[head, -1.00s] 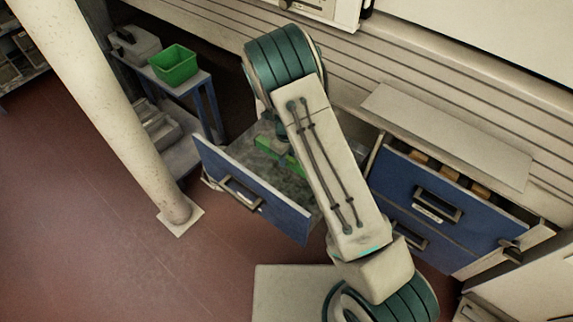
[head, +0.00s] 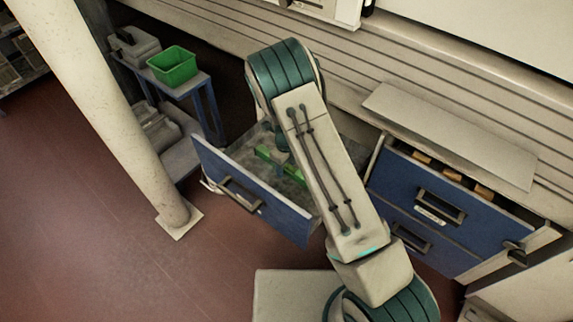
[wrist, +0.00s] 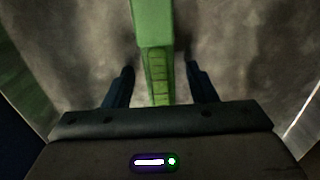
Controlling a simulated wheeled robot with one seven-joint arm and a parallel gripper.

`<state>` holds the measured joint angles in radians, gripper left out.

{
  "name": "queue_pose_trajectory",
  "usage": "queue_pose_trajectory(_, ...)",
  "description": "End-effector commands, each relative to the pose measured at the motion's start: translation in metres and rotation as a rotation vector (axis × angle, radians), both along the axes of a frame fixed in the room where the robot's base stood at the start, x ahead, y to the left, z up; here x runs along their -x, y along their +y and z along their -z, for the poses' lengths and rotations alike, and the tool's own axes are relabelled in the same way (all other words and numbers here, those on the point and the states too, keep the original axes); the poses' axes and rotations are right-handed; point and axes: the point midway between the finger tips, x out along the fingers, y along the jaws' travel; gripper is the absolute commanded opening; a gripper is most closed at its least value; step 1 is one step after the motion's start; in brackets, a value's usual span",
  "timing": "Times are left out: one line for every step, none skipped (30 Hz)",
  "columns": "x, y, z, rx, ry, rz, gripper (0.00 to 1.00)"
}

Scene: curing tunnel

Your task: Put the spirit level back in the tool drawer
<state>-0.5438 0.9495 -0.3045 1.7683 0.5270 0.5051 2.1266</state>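The green spirit level (head: 267,154) lies on the grey floor of the open blue tool drawer (head: 285,217); my arm hides part of it in the head view. In the wrist view the spirit level (wrist: 152,25) runs from the top edge down between the two dark fingers of my gripper (wrist: 160,78). There is a visible gap on each side, so the gripper is open around or just above the level, not clamped on it. In the head view my arm reaches down into the drawer and its fingertips are hard to make out.
A blue drawer unit (head: 430,215) with blocks in its top drawer stands to the right. A green bin (head: 174,68) sits on a small table at back left. A pale post (head: 110,120) stands left of the open drawer. The red floor at lower left is clear.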

Motion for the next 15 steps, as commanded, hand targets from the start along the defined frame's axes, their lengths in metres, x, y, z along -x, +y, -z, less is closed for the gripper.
queue_pose_trajectory(0.0,0.0,0.0,0.0,0.0,0.0,0.52)
queue_pose_trajectory(0.0,0.0,0.0,0.0,0.0,0.0,0.52)
queue_pose_trajectory(0.0,0.0,0.0,0.0,0.0,0.0,0.52)
queue_pose_trajectory(0.0,0.0,-0.001,0.0,0.0,0.0,0.52)
queue_pose_trajectory(0.0,0.0,-0.002,0.0,0.0,0.0,0.52)
queue_pose_trajectory(0.0,0.0,-0.005,0.0,0.0,0.0,0.52)
queue_pose_trajectory(0.0,0.0,-0.007,-0.001,-0.001,0.0,0.52)
queue_pose_trajectory(0.0,0.0,-0.011,-0.001,-0.001,0.0,0.52)
queue_pose_trajectory(0.0,0.0,-0.017,-0.001,-0.001,0.0,0.52)
queue_pose_trajectory(0.0,0.001,-0.023,-0.001,-0.002,0.0,0.52)
queue_pose_trajectory(0.0,0.001,-0.029,-0.002,-0.003,0.0,0.52)
queue_pose_trajectory(0.0,0.0,-0.037,-0.001,-0.002,0.0,0.52)
queue_pose_trajectory(0.0,0.0,-0.044,-0.002,-0.003,0.0,0.52)
queue_pose_trajectory(-0.001,0.001,-0.051,-0.001,-0.003,0.0,0.52)
queue_pose_trajectory(0.0,0.001,-0.06,-0.001,-0.003,-0.001,0.52)
